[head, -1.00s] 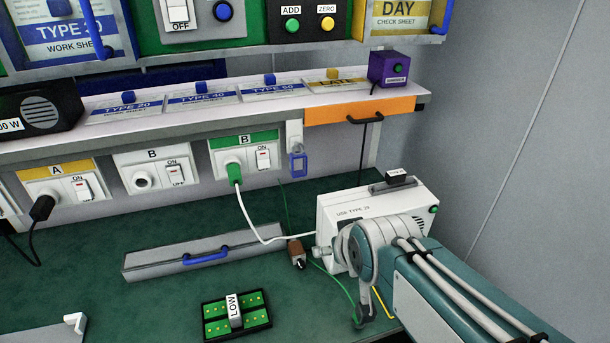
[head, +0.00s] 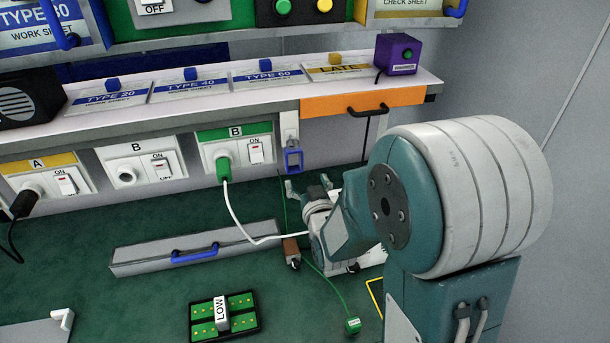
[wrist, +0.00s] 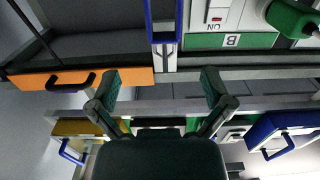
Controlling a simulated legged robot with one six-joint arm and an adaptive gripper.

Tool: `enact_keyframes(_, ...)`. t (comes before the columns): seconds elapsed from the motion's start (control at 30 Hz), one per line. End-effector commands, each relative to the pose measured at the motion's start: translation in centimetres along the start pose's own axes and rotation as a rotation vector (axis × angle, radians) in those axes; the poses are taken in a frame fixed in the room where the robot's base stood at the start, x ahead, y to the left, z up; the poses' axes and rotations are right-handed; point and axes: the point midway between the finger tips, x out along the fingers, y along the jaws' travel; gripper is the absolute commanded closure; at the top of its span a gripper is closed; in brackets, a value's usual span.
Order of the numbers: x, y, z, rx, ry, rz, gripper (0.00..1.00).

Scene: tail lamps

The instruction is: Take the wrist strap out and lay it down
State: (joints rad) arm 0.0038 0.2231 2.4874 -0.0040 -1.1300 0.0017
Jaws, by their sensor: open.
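A blue rectangular loop (head: 293,160) hangs from a white wall holder (head: 290,128) between the green-topped B socket and the orange drawer; it looks like the wrist strap. A thin green cord runs down near it to a small green block (head: 352,325) on the bench; I cannot tell whether they join. My gripper (head: 308,188) is open and empty, just below and beside the loop in the head view. In the wrist view the fingers (wrist: 160,88) are spread wide. The blue loop (wrist: 178,30) is apart from them, lined up between the fingertips.
The shelf edge and orange drawer (head: 340,104) with its black handle are above right. A green plug (head: 224,170) with a white cord is at left. A brown connector (head: 291,250) lies below. My arm mostly hides a white device (head: 372,258).

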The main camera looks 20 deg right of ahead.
Motion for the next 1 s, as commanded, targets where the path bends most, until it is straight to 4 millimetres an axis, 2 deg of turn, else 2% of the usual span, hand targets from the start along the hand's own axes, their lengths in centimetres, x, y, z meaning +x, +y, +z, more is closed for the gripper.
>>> enact_keyframes(0.17,1.1,-0.2,0.0,-0.002,0.012,-0.001,0.0)
enact_keyframes(0.7,9.5,0.0,-0.1,0.0,0.01,0.0,0.0)
enact_keyframes(1.0,10.8,0.0,-0.2,0.0,0.01,0.0,0.0)
